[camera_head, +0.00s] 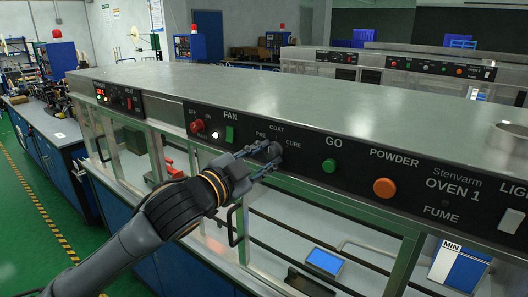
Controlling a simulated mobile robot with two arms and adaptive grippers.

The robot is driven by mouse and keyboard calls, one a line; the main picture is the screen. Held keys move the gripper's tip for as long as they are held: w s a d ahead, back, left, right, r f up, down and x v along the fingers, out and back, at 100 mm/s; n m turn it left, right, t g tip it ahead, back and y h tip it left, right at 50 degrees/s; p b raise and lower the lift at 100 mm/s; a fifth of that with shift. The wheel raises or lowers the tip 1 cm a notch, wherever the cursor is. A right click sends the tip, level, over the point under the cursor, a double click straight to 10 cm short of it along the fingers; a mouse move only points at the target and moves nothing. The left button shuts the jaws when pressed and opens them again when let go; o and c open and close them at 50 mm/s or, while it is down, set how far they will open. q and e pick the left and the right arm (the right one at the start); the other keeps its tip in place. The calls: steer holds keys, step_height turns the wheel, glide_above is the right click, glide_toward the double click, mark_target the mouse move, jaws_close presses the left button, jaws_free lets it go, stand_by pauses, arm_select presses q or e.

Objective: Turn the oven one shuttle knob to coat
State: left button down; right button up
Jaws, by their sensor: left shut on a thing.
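The shuttle knob (274,150) is a small grey round knob on the black front panel of oven 1. The labels PRE, COAT and CURE stand around it, with COAT above. My left gripper (268,156) reaches in from the left and is shut on the knob, its fingers on either side. The fingers partly cover the knob, and I cannot tell clearly which label it points at. My right gripper is not in view.
Below is the oven's open metal frame with a blue screen (324,261). A workbench (47,125) stands at left.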

arm_select(q)
steer(key=shift+m, duration=0.6)
steer(key=c, duration=1)
jaws_free()
steer(key=shift+c, duration=0.2)
steer(key=v, duration=1.2)
